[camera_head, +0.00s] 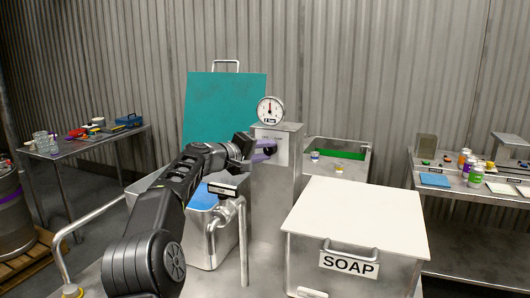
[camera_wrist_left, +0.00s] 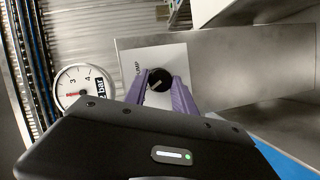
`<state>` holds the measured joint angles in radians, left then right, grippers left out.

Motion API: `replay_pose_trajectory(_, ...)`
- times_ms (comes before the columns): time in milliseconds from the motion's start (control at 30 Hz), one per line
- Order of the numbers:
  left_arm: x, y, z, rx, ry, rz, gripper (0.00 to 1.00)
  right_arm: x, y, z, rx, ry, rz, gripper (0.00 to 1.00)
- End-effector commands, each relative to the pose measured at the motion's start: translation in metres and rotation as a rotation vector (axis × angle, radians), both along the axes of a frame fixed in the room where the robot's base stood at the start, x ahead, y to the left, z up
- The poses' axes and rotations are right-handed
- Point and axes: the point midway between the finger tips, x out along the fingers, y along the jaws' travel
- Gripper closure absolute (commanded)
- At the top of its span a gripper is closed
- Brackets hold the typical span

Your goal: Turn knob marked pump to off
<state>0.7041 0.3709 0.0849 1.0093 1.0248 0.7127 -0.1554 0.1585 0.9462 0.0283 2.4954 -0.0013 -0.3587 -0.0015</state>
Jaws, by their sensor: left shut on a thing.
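The pump knob (camera_wrist_left: 160,80) is a round black knob on a pale plate on the front of a steel box (camera_head: 278,180). Part of the word PUMP shows beside the knob in the left wrist view. My left gripper (camera_head: 266,148) reaches the box from the left in the head view. Its two purple fingers are shut on the knob, one on each side, as the left wrist view (camera_wrist_left: 166,88) shows. The knob's pointer setting is too small to read. My right gripper is in neither view.
A pressure gauge (camera_head: 270,110) marked bar stands on top of the box. A white-lidded SOAP container (camera_head: 355,222) is at the front right. A raised teal lid (camera_head: 222,108) stands behind my left arm. A bent steel pipe (camera_head: 243,240) rises below the forearm.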

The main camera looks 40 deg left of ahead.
Motion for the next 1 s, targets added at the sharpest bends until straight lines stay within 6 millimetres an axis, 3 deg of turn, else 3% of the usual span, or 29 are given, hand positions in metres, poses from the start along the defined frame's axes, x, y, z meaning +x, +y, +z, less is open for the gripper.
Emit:
replay_pose_trajectory(67,0.000,0.001,-0.001,-0.002,0.001,0.002,1.00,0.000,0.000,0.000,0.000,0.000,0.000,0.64)
replay_pose_trajectory(100,0.000,0.001,-0.001,-0.002,0.001,0.002,0.68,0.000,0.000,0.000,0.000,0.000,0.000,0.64)
replay_pose_trajectory(367,0.000,0.000,0.000,0.000,0.001,0.001,0.47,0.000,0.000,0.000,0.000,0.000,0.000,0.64)
replay_pose_trajectory(733,-0.006,0.001,0.000,0.001,0.000,0.002,0.47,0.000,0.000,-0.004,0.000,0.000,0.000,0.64)
replay_pose_trajectory(1000,-0.046,0.003,0.005,0.003,0.000,0.004,0.47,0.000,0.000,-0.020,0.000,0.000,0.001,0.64)
